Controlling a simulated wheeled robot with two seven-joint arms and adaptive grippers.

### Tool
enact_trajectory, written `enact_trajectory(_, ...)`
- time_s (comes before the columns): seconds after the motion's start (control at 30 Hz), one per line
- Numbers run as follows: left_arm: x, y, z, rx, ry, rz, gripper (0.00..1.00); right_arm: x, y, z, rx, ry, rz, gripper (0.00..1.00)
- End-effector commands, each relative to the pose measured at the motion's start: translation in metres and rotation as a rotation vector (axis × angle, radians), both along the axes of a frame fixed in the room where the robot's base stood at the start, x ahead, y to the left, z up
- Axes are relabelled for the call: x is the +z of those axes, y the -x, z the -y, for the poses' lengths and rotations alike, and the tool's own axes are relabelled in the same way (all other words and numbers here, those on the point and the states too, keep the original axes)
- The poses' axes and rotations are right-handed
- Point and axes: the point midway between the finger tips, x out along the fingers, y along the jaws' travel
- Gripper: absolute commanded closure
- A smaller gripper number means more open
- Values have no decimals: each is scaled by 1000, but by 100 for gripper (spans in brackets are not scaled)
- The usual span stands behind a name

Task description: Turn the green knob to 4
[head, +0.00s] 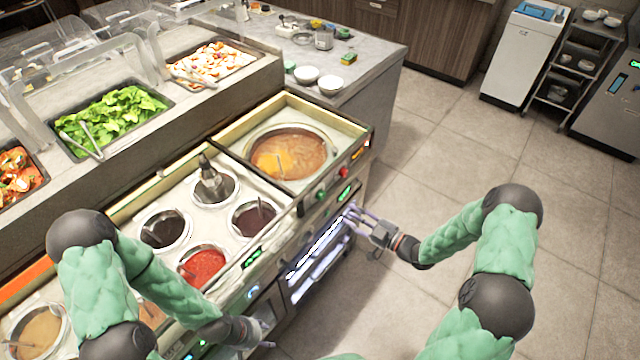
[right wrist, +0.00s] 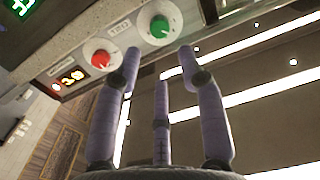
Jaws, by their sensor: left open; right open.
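The green knob (head: 321,194) sits on the front panel of the counter, below the soup well. In the right wrist view the green knob (right wrist: 160,27) is a round dial on a white disc with a pale mark; I cannot read its setting. My right gripper (head: 354,224) is open and empty in front of the panel, below the knob and apart from it. Its purple fingers (right wrist: 160,75) are spread, with the knob beyond the fingertips. My left gripper (head: 264,334) is open, low in front of the counter and partly hidden by my arm.
A red knob (right wrist: 101,58) sits left of the green one in the right wrist view, with an orange display (right wrist: 72,77) beside it. The soup well (head: 290,153) and several sauce wells lie on top. Open floor (head: 450,150) spreads to the right.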

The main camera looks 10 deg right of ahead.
Motion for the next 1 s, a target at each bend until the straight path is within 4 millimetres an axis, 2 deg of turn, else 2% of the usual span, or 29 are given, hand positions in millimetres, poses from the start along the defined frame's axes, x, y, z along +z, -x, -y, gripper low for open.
enact_trajectory(0.27, -3, 0, 0, 0, 0, 0, 49, 3, -3, -3, 18, 3, 29, 60)
enact_trajectory(0.8, -17, 0, 0, 0, 0, 0, 49, 2, -67, -58, 18, 3, 28, 60)
enact_trajectory(1.0, -19, 0, 0, 0, 0, 0, 49, 2, -78, -67, 16, 2, 27, 60)
